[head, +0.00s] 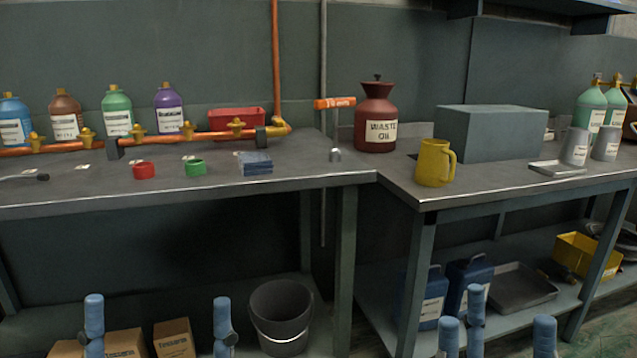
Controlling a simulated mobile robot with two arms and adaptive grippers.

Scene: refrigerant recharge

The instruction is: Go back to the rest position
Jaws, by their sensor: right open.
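My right gripper (496,325) shows at the bottom edge, right of centre. Its blue fingertips point up and stand apart, with nothing between them. My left gripper (158,312) shows at the bottom left. Its two blue fingertips also point up and stand wide apart, with nothing held between them. Both grippers appear low in the picture, below the worktops and in front of the lower shelves. The rest of both hands and arms is cut off by the bottom edge.
The left bench (300,178) carries gas bottles, an orange pipe (60,147), red and green rings and blue cloths. The right bench (500,186) carries a waste oil jar (376,120), yellow jug (435,163) and grey box (490,133). A bucket (281,312) stands below.

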